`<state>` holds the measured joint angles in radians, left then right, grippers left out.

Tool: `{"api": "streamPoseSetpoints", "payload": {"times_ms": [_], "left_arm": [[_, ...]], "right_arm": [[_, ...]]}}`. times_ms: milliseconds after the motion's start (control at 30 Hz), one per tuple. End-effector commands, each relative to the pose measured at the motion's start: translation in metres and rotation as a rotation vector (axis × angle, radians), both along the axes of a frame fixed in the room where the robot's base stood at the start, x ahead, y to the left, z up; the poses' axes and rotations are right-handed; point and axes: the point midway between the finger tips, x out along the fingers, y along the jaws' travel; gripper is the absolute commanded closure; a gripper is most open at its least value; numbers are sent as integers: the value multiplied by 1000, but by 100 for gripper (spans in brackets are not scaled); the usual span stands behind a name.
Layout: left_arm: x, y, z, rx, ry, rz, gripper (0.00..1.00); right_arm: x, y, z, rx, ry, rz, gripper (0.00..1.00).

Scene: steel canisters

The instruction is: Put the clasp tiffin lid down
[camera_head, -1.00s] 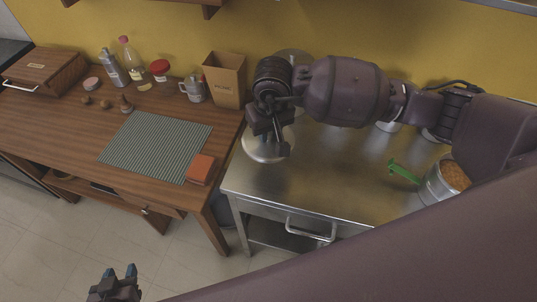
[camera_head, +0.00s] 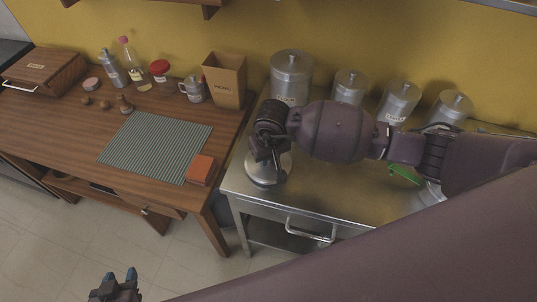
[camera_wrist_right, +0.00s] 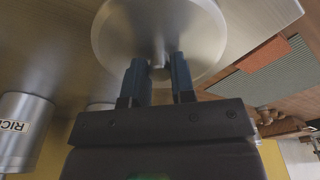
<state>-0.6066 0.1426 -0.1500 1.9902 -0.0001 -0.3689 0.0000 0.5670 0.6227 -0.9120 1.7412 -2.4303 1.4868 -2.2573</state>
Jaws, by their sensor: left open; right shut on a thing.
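The clasp tiffin lid (camera_head: 266,174) is a round, shiny steel disc over the left front part of the steel table; it also fills the top of the right wrist view (camera_wrist_right: 120,35). My right gripper (camera_head: 268,152) is above it, shut on its central knob; the two fingers pinch the knob in the right wrist view (camera_wrist_right: 160,72). The lid looks roughly level and close to the steel surface, but I cannot tell whether it touches. My left gripper (camera_head: 118,280) is open and empty, low at the left, over the floor.
Several steel canisters, including a large one (camera_head: 291,72), line the back of the steel table (camera_head: 335,190). My right arm covers its middle, partly hiding a green item (camera_head: 404,174) and a can. On the wooden table are a striped mat (camera_head: 155,147) and an orange box (camera_head: 201,169).

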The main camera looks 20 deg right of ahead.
Motion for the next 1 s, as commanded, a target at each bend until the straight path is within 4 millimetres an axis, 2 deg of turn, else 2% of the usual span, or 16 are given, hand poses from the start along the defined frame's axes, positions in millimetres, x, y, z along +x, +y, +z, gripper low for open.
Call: {"api": "streamPoseSetpoints", "payload": {"times_ms": [233,267,400,433,767,867,1000], "left_arm": [[2,0,-3,0,-3,-2,57],[3,0,-3,0,-3,-2,57],[4,-1,-1,0,-6,-3,57],[4,-1,-1,0,-7,-3,57],[5,-1,2,0,-9,-4,57],[5,-1,4,0,-11,-4,57],[4,-1,3,0,-8,-2,57]], "right_arm": [[0,0,-3,0,0,1,100],[0,0,-4,0,0,1,75],[0,0,-3,0,0,0,53],[0,0,-2,0,0,0,51],[0,0,0,0,0,0,51],[0,0,8,0,-4,2,51],[-2,-1,31,-2,-4,4,51]]}}
